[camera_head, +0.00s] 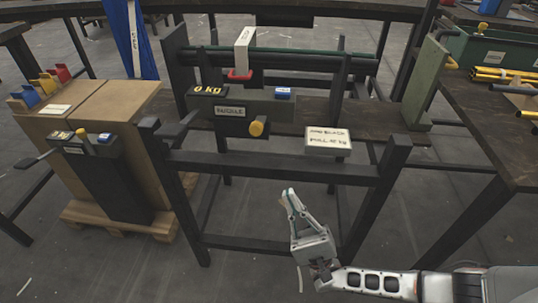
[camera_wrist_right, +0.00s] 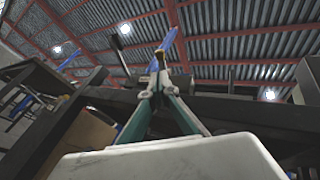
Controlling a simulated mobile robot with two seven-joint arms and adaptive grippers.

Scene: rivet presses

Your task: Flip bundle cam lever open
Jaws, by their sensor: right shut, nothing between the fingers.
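The bundle press is a dark green-grey block with a plate (camera_head: 230,111) that seems to read "BUNDLE". A yellow knob (camera_head: 257,128) sticks out toward me at its lower front. A dark paddle shape (camera_head: 178,130) shows at the block's left; I cannot tell which part is the cam lever or how it is set. My right gripper (camera_head: 287,194) is below and to the right of the knob, in front of the frame and apart from it. Its fingers point up and are shut on nothing; they also meet in the right wrist view (camera_wrist_right: 159,78). My left gripper is out of view.
A dark front bar (camera_head: 275,167) crosses between the knob and my right gripper. A white lettered card box (camera_head: 328,141) sits right of the knob. A white strap with a red foot (camera_head: 241,73) stands behind. Cardboard boxes (camera_head: 113,105) stand left. The floor around the gripper is clear.

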